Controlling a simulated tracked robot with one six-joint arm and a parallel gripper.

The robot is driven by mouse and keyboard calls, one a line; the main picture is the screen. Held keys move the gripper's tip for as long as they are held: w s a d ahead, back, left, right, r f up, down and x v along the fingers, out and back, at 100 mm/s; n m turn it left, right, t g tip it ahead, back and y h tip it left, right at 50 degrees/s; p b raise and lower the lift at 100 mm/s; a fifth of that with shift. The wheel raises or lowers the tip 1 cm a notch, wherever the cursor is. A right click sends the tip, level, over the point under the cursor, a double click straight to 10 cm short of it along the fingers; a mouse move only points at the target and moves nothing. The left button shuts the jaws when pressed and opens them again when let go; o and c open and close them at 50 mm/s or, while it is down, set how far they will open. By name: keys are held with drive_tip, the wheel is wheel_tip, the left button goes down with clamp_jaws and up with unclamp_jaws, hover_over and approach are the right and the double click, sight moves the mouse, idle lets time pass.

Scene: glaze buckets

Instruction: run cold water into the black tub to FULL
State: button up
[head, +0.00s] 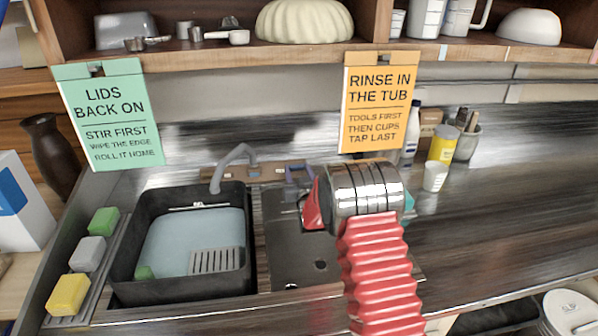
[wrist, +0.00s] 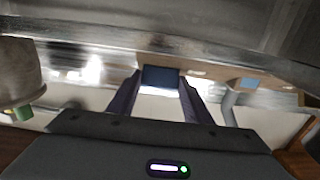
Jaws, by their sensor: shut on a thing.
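The black tub (head: 122,262) stands in the left part of the sink. Pale blue water (head: 185,238) lies inside, below the rim, with a slotted grey piece (head: 215,261) and a green piece (head: 145,272) in it. A pale mark shows on the tub's inner back wall near the waterline; I cannot read it. The grey spout (head: 236,158) curves over the tub's back edge; I see no clear stream. My gripper (head: 298,180) is at the wooden tap ledge, right of the spout. In the wrist view its fingers close on a dark blue block (wrist: 160,78), apparently a tap handle.
The bare right basin (head: 290,255) lies under my arm. Green, grey and yellow sponges (head: 68,294) line the left edge. Two hanging cards, green (head: 108,115) and orange (head: 379,102), flank the sink's back. A white cup (head: 435,177) and containers stand right; the right counter is mostly clear.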

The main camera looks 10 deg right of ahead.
drive_tip(key=shift+d+n+y, duration=0.15)
drive_tip(key=shift+n+y, duration=0.45)
drive_tip(key=shift+n, duration=0.1)
drive_tip(key=shift+d+n+g+y, duration=0.15)
drive_tip(key=shift+n+g+y, duration=0.05)
drive_tip(key=shift+n+y, duration=0.7)
drive_tip(key=shift+d+n+g+y, duration=0.1)
drive_tip(key=shift+n+g+y, duration=0.1)
drive_tip(key=shift+n+y, duration=0.7)
drive_tip(key=shift+w+r+n+g+y, duration=0.1)
drive_tip(key=shift+n+g+y, duration=0.6)
drive_tip(key=shift+n+y, duration=0.7)
drive_tip(key=shift+n+g, duration=0.3)
drive_tip(key=shift+n, duration=0.4)
drive_tip(key=o, duration=1.1)
drive_tip(key=shift+c, duration=0.2)
drive_tip(key=v, duration=1.3)
drive_tip(key=shift+s+d, duration=0.2)
drive_tip(key=shift+s, duration=0.15)
